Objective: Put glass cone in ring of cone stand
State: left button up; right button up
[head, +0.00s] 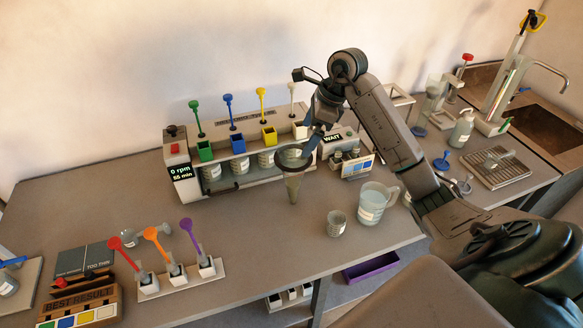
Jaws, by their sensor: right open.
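The glass cone (293,186) is clear and hangs point down, upright, at the front of the bench machine. A dark ring (279,160) surrounds its upper part, so the cone appears to sit in the ring. The rest of the stand is hard to make out against the machine and my arm. My right gripper (311,143) is open at the ring's right rear side, close to the cone's rim. Whether its fingers touch the rim or ring is too small to tell. My left gripper is not in view.
The machine (183,172) with several coloured levers stands behind the cone. A glass jug (371,204) and a small beaker (337,222) stand to the right. A rack with coloured spoons (180,281) is at front left. The bench between is clear.

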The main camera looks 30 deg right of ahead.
aim_at(296, 147)
jog(key=shift+w+a+f, duration=0.25)
jog(key=shift+f, duration=0.35)
jog(key=p+x, duration=0.2)
jog(key=x, duration=0.1)
jog(key=p+x, duration=0.1)
jog(key=shift+w+a+f+p, duration=0.15)
jog(key=shift+w+a+p, duration=0.2)
jog(key=shift+w+a, duration=0.05)
jog(key=shift+f, duration=0.3)
jog(key=shift+w, duration=0.1)
jog(key=c, duration=1.6)
